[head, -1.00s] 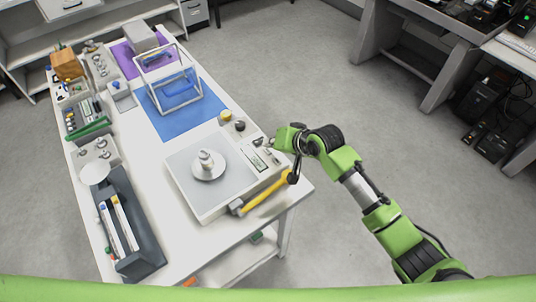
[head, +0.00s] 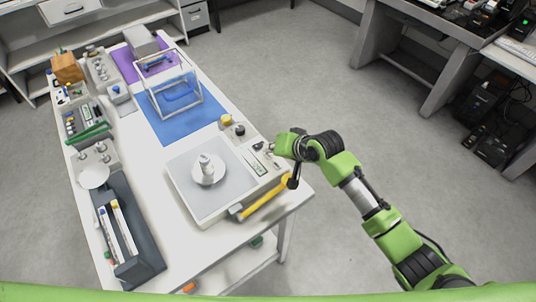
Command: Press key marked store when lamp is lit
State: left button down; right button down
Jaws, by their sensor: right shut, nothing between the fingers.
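A white scale (head: 189,208) with a grey top and a round pan (head: 209,174) stands on the near part of the white table. A metal weight (head: 206,161) sits on the pan. Its control panel (head: 259,167), with a small display and keys, runs along its right side. The key labels are too small to read, and I cannot tell whether a lamp is lit. My right gripper (head: 268,146) is shut and empty at the far end of the panel, partly hiding it. I cannot tell whether it touches a key. My left gripper is out of view.
A yellow-handled tool (head: 265,202) lies along the scale's right front edge. Two knobs, one yellow (head: 227,119), stand behind the scale. A clear-framed box stands on a blue mat (head: 187,127). A dark rack (head: 142,259) is at left.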

aim_at(270, 156)
jog(key=shift+f, duration=0.1)
dwell(0.4)
jog(key=shift+f, duration=0.3)
jog(key=shift+f, duration=0.45)
dwell(0.5)
jog(key=shift+r, duration=0.1)
jog(key=shift+r+p, duration=0.75)
jog(key=shift+p, duration=0.2)
jog(key=shift+r, duration=0.1)
notch_tip(270, 156, up, 5)
jog(key=p, duration=0.5)
